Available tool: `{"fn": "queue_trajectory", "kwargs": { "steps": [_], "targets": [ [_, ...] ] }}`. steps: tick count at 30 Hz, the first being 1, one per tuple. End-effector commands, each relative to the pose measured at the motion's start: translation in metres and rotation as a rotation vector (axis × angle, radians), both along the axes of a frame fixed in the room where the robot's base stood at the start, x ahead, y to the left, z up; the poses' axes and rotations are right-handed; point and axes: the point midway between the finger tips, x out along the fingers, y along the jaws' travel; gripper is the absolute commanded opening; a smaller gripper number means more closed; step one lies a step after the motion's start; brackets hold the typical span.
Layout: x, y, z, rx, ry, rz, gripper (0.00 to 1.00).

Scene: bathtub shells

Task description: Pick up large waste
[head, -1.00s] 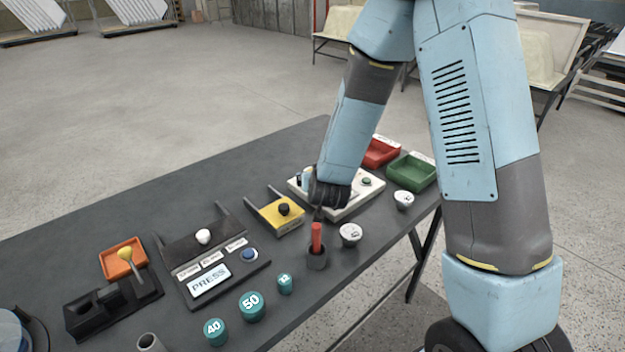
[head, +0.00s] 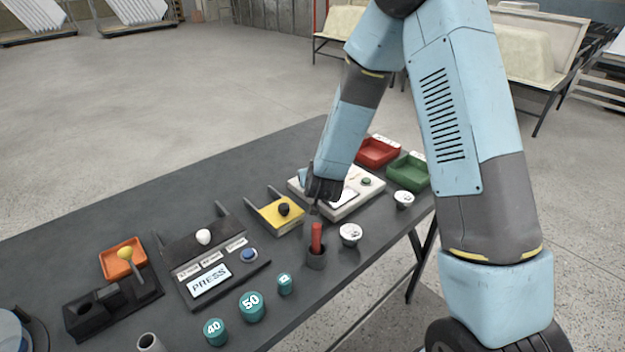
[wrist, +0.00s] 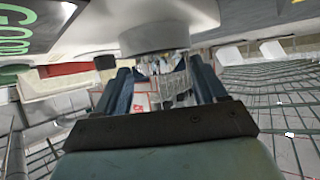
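I cannot make out with certainty which thing is the large waste. My gripper (head: 322,190) is low over the left part of a white device (head: 350,202) on the dark table. In the wrist view, the two dark blue fingers of my gripper (wrist: 162,88) stand apart. Between them shows a clear, jagged, glassy piece (wrist: 168,80) below a grey round part (wrist: 154,38). I cannot tell whether the fingers press on it. In the head view my gripper hides what lies under it.
A red stick (head: 316,238) stands upright in a grey holder just in front of my gripper. A red tray (head: 378,153) and a green tray (head: 409,172) sit behind right.

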Motion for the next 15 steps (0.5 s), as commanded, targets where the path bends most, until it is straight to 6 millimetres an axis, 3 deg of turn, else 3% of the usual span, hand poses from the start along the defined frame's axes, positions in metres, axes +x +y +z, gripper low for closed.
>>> {"fn": "queue_trajectory", "kwargs": {
  "steps": [15],
  "targets": [
    [0.0001,-0.0001,0.0004,0.000,-0.001,0.000,0.24]
  ]
}}
